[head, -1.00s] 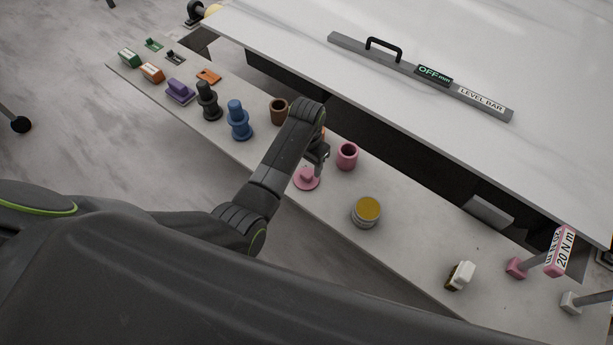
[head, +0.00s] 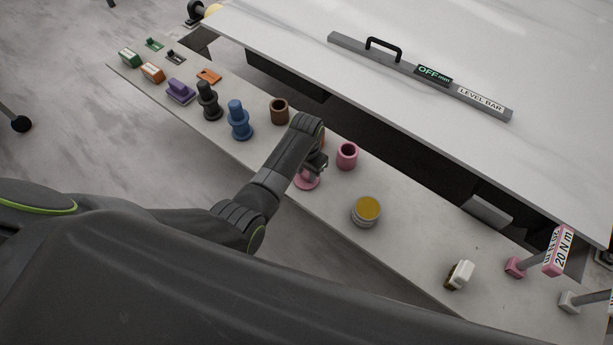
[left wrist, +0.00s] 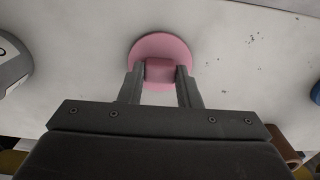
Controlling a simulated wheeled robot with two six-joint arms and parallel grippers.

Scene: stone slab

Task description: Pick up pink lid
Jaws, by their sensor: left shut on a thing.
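The pink lid (head: 306,183) is a round disc with a raised knob, on the front part of the narrow bench. In the head view my left gripper (head: 312,168) comes down over it and hides its knob. In the left wrist view the lid's disc (left wrist: 160,47) shows beyond the fingers, and the left gripper (left wrist: 160,72) is shut on the knob, one finger on each side. The lid appears to rest on the bench. My right gripper is not in view.
A pink cup (head: 347,156) stands just right of the lid. A yellow-topped tin (head: 366,211) is nearer right, and a brown cup (head: 279,111) is behind. Blue (head: 239,120) and black (head: 208,101) stepped pieces stand left. The stone slab (head: 450,60) edge overhangs behind.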

